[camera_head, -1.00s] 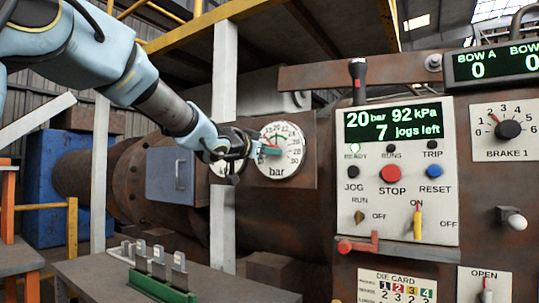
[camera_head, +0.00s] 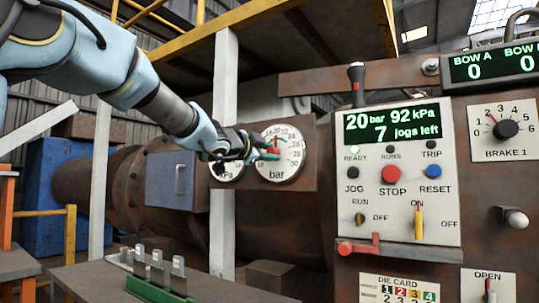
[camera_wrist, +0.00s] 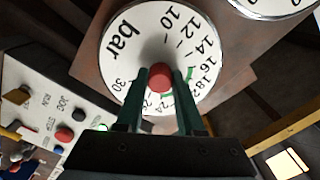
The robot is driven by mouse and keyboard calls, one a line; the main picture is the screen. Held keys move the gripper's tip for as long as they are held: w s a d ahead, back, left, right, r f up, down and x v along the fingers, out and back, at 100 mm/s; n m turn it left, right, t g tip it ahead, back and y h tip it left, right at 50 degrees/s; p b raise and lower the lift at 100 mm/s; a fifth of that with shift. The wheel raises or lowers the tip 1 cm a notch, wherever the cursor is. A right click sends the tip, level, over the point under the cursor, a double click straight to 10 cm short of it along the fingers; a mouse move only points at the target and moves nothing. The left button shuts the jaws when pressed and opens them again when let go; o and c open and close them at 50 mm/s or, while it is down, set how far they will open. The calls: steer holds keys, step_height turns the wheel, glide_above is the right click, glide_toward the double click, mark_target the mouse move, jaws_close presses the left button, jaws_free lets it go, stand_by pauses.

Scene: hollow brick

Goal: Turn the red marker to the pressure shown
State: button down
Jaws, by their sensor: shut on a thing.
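The bar gauge (camera_head: 291,170) is a white round dial on a rusty brown panel. It also shows in the wrist view (camera_wrist: 140,35), with numbers from 10 to 30 readable. The red marker (camera_wrist: 160,77) shows there as a round red knob over the dial, and as a small red spot in the head view (camera_head: 273,151). My gripper (camera_wrist: 159,80) has a dark finger on each side of the knob and is shut on it. The fingers and knob hide part of the dial, so the marker's exact reading is unclear. The panel display (camera_head: 392,122) reads 20 bar, 92 kPa, 7 jogs left.
A kPa gauge (camera_head: 227,173) sits close left of the bar gauge, partly behind my gripper. The control panel (camera_head: 405,195) with buttons and levers stands to the right. A bench (camera_head: 225,283) with a green rack (camera_head: 160,285) lies below.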

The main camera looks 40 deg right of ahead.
stand_by(0.4)
steer(key=c, duration=0.5)
jaws_free()
steer(key=b+v, duration=0.1)
steer(key=v, duration=0.9)
steer(key=shift+a, duration=0.4)
